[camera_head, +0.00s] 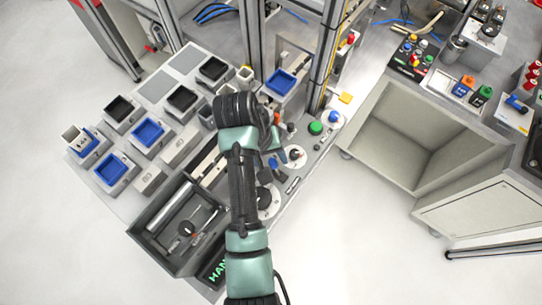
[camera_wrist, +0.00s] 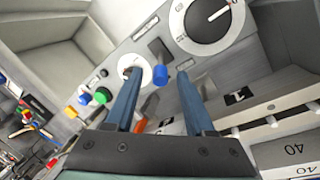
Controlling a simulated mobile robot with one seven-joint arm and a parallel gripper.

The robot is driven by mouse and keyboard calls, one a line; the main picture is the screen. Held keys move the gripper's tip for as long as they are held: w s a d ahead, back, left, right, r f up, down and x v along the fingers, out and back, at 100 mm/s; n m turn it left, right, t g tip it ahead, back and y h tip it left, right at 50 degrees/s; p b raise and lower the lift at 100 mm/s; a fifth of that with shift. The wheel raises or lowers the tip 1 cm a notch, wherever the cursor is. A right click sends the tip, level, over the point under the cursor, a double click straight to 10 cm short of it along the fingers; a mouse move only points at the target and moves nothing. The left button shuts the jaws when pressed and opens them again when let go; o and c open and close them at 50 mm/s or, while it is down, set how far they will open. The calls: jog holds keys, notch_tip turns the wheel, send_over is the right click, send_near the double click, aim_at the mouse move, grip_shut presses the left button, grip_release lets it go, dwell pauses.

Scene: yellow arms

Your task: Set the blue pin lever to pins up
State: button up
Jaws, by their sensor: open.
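The blue pin lever (camera_wrist: 160,77) shows in the wrist view as a blue knob beside a dark slotted plate (camera_wrist: 160,50) on the grey panel. My gripper (camera_wrist: 158,80) is open, with one blue finger on each side of the knob in the picture. I cannot tell whether the fingers reach around it or touch it. In the head view the lever (camera_head: 272,163) is small, just below my gripper (camera_head: 278,142), and partly crowded by it. Which pin position the lever is in cannot be made out.
A white dial with a black selector (camera_wrist: 138,68) is close to the left finger. A larger black dial (camera_wrist: 207,18) is above. Green (camera_head: 316,128) and blue (camera_head: 333,116) buttons sit farther along the panel. An open grey bin (camera_head: 150,240) lies lower left.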

grip_shut()
jog(key=shift+w+a, duration=0.1)
jog(key=shift+a+p, duration=0.1)
jog(key=shift+p, duration=0.3)
jog(key=shift+w+a+f+g+h, duration=0.2)
jog(key=shift+w+a+g+h, duration=0.1)
jog(key=shift+g+h, duration=0.35)
